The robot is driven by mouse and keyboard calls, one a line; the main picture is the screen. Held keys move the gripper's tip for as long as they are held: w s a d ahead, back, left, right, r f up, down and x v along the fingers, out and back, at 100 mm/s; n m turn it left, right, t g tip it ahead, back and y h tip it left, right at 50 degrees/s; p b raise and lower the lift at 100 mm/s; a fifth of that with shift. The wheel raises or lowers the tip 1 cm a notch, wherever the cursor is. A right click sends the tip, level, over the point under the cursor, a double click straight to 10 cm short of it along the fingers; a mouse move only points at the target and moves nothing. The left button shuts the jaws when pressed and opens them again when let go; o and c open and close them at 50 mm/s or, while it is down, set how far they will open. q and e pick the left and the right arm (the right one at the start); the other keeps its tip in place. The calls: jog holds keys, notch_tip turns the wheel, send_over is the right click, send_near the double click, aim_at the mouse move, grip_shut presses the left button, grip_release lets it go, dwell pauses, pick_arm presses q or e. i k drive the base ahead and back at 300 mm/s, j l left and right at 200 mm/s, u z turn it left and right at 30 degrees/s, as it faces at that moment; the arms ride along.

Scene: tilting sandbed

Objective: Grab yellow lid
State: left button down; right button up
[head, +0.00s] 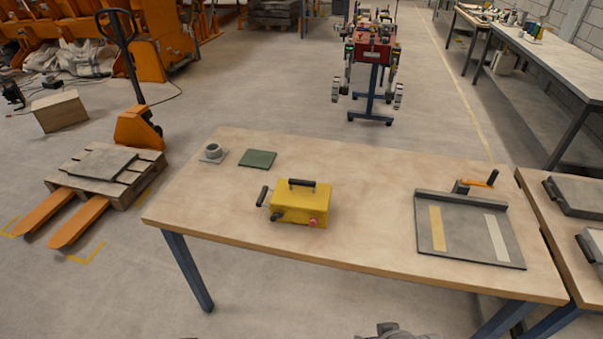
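A yellow box-shaped piece (301,205) sits on the near middle of the wooden table, with a black handle (302,183) on its top. A second black handle (262,196) sticks out at its left side. A dark knob and a red knob are on its front. I cannot tell where a separate lid begins. Neither gripper shows clearly. A small grey part at the bottom edge, right of centre, seems to be mine, but I cannot tell which part. Nothing touches the yellow piece.
On the table (365,220) are a grey ring on a plate (213,152), a green pad (258,159) and a grey tray (466,248) with an orange-handled clamp (478,183). Another table stands at right, a pallet jack (138,128) at left.

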aim_at(290, 193)
jog(key=i+l+u, duration=0.4)
jog(key=i+l, duration=0.15)
jog(key=l, duration=0.25)
jog(key=i+l+u, duration=0.2)
jog(key=l, duration=0.3)
jog(key=i, duration=0.05)
